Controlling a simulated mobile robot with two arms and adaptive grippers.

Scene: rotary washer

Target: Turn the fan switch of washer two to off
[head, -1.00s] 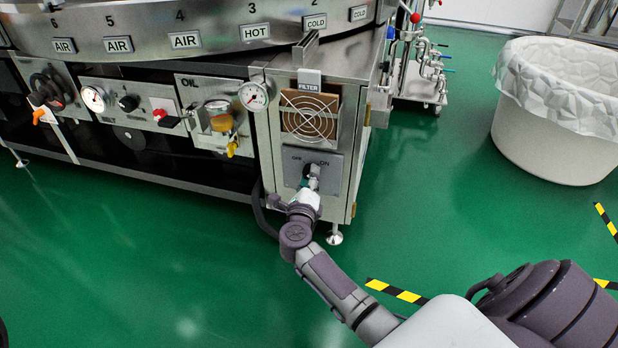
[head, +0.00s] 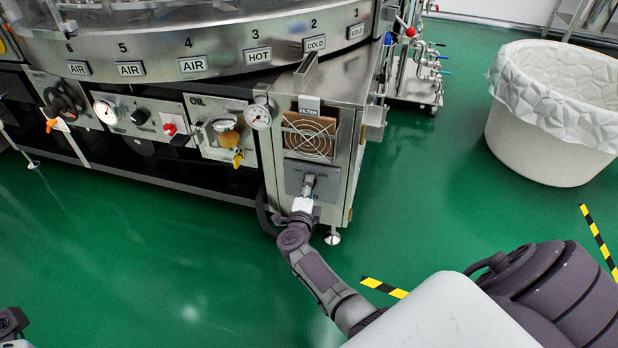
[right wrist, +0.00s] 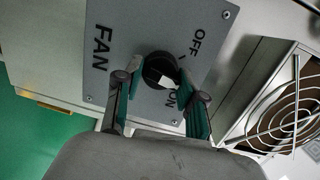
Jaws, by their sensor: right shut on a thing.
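The fan switch is a black round knob (right wrist: 158,66) on a grey panel (right wrist: 160,25) marked FAN, OFF and ON in the right wrist view. The panel (head: 331,187) also shows in the head view, on the washer's front below the round filter grille. My right gripper (head: 308,186) reaches up to the panel and hides the knob there. In the right wrist view its two fingers (right wrist: 160,76) stand on either side of the knob, shut on it. A pale mark on the knob lies towards ON, but its exact angle is partly hidden.
The filter grille (head: 309,137) is just above the panel. Gauges, knobs and an oil unit (head: 223,132) line the washer front to the left. A lined white bin (head: 545,140) stands at the right. Green floor in front is clear, with striped tape (head: 384,287).

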